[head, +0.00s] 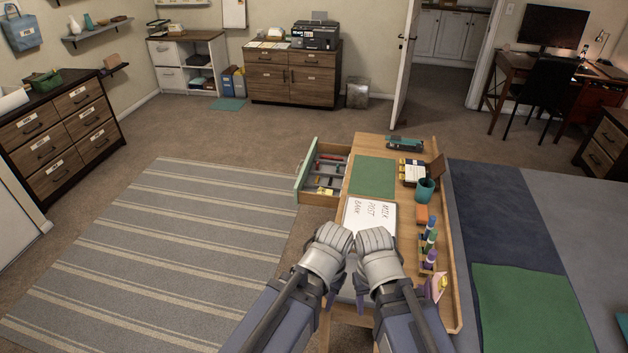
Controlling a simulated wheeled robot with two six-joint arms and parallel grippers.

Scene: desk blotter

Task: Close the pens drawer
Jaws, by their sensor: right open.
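The pens drawer (306,172) sticks out from the left side of the wooden desk (449,240), pulled open. Its front is pale green, and pens and small items lie in its compartments. My left gripper (335,238) and right gripper (374,240) are side by side over the near part of the desk, at the lower edge of a whiteboard. Both are nearer than the drawer and apart from it. I see them from behind, so their fingertips are mostly hidden. The right one is open; the left one's opening cannot be made out.
On the desk are a green blotter (373,177), the whiteboard (379,214) with writing, a teal cup (425,190), an orange block (422,214) and several markers at the right. Striped rug floor left of the drawer is clear. A bed (535,240) lies to the right.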

